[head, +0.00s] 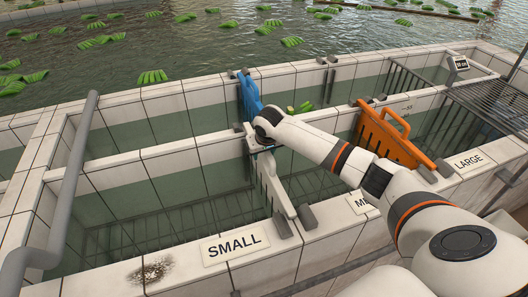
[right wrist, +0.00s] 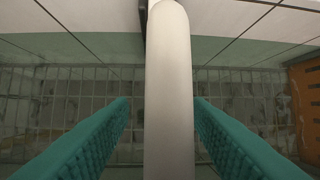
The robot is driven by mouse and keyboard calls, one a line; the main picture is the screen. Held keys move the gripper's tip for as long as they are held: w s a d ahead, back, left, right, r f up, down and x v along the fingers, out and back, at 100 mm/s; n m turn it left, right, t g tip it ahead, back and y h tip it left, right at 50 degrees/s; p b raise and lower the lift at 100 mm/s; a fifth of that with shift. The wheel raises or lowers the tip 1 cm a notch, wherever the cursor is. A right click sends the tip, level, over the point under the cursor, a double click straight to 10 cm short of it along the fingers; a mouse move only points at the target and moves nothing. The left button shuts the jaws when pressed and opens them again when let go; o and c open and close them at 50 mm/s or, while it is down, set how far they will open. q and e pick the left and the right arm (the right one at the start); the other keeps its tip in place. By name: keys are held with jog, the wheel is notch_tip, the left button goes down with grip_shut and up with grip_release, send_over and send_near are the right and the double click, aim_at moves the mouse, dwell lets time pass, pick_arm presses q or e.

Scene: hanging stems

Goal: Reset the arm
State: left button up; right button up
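My right arm reaches over the basins in the head view, with its gripper (head: 263,142) above the white slotted gate (head: 272,188) between the SMALL and middle compartments. In the right wrist view, the two teal fingers of my right gripper (right wrist: 160,110) stand apart on both sides of a pale round bar (right wrist: 169,85). A gap shows to the left of the bar; the right finger is very close to it, and contact is unclear. The bar looks like the white gate's handle. My left gripper is out of view.
A blue gate (head: 250,95) stands behind my right gripper, and an orange gate (head: 385,137) to its right. Tiled walls with SMALL (head: 234,245) and LARGE (head: 469,161) signs border the basins. A grey pipe rail (head: 70,190) runs along the left. Green bunches float behind.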

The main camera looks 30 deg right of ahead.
jog(key=shift+o, duration=0.7)
jog(key=shift+s+f, duration=0.1)
jog(key=o, duration=1)
jog(key=p+v, duration=0.7)
jog(key=p, duration=0.3)
jog(key=shift+r, duration=0.4)
jog(key=shift+p+v, duration=1)
jog(key=shift+v, duration=0.2)
jog(key=shift+s+f, duration=0.1)
jog(key=shift+f, duration=0.05)
